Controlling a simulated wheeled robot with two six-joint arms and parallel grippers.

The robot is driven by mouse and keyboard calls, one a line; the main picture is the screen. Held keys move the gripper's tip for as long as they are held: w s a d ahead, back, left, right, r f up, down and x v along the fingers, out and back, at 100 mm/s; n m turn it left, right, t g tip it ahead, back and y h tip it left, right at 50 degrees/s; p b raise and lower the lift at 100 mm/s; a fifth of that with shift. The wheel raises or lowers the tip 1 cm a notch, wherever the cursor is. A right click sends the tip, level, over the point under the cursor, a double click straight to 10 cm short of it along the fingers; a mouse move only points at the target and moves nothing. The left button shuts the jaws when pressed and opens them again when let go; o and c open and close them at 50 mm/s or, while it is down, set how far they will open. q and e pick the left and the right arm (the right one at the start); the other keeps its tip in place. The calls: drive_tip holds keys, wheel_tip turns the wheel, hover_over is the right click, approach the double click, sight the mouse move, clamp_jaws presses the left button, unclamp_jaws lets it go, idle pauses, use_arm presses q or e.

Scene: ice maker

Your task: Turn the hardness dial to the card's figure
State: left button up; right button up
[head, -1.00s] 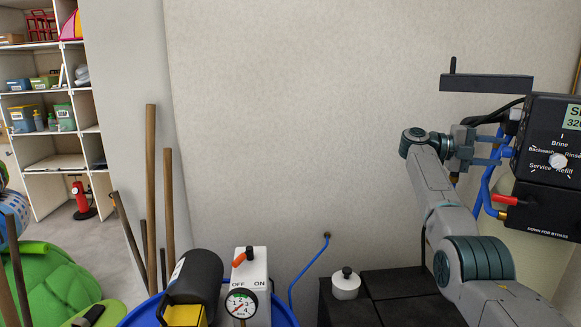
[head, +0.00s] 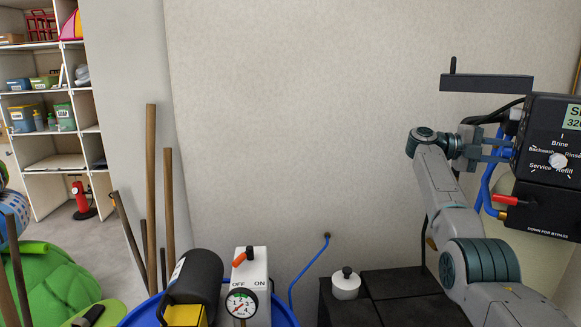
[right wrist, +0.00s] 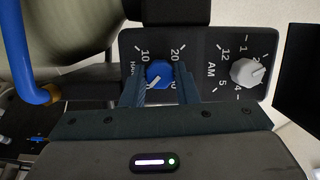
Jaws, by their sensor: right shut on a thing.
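The hardness dial is a blue knob (right wrist: 158,73) with a white pointer, on the black panel (right wrist: 209,40) in the right wrist view. Its pointer is toward the lower left of that picture. Figures 10 and 20 show above it; a lower figure and part of the label are hidden by the fingers. My right gripper (right wrist: 158,82) has one finger on each side of the knob and is shut on it. In the head view my right gripper (head: 493,150) meets the left side of the black control head (head: 540,140). I see no card. My left gripper is not in view.
A white AM time knob (right wrist: 243,72) sits right beside the blue knob. Blue pipes (head: 484,190) and a red lever (head: 504,199) are close below the gripper. A white ON/OFF box with a gauge (head: 240,303) stands further left.

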drive_tip(key=shift+n+y+p, duration=0.5)
drive_tip(key=shift+n+p, duration=0.6)
drive_tip(key=shift+p, duration=0.2)
drive_tip(key=shift+n+g+y+p, duration=0.3)
drive_tip(key=shift+n+p, duration=0.9)
drive_tip(key=shift+p, duration=0.75)
drive_tip(key=shift+n+y, duration=0.5)
drive_tip(key=shift+n, duration=0.8)
